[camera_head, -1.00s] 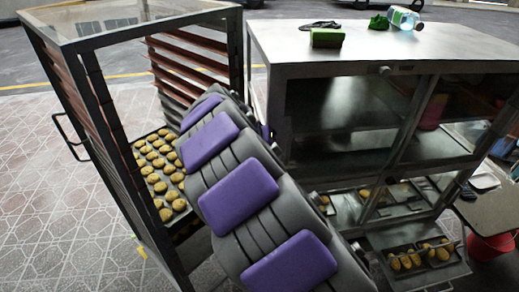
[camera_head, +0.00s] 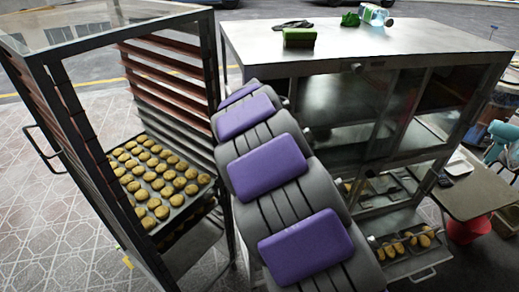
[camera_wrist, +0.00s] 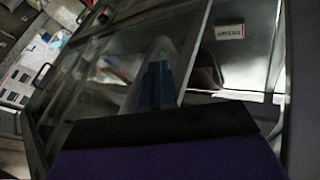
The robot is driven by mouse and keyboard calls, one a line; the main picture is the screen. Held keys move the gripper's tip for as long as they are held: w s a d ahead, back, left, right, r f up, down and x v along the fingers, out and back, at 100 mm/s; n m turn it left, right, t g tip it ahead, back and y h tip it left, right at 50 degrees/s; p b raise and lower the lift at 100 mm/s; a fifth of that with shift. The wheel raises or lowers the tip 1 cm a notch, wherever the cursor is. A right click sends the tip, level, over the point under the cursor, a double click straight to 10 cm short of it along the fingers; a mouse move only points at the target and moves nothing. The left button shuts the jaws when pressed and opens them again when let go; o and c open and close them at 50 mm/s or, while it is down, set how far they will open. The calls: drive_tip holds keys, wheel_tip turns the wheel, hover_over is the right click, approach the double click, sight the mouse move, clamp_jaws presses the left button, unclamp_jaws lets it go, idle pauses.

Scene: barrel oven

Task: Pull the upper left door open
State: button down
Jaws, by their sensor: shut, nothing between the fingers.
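The metal oven cabinet (camera_head: 300,60) has glazed upper and lower sections. Its upper left door (camera_head: 345,105) is a dark, reflective pane left of a slanted post; I cannot tell whether it is fully closed. My arm with purple pads reaches up along the cabinet's left side in the head view and hides part of its front. My gripper is hidden there. In the wrist view, narrow blue-grey fingers (camera_wrist: 157,85) show together, shut and empty, in front of glass and metal frames. Contact with the door or a handle cannot be told.
A rack (camera_head: 60,100) with a tray of cookies (camera_head: 155,185) stands close to my arm's left. A pulled-out tray (camera_head: 405,265) of baked goods is low on the right. A green box (camera_head: 299,38) and bottle (camera_head: 374,14) sit on the cabinet top. A red bucket (camera_head: 467,230) is at right.

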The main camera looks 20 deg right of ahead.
drive_tip(key=d+p, duration=0.3)
drive_tip(key=d, duration=2.9)
drive_tip(key=shift+s, duration=0.25)
drive_tip(key=shift+a, duration=0.1)
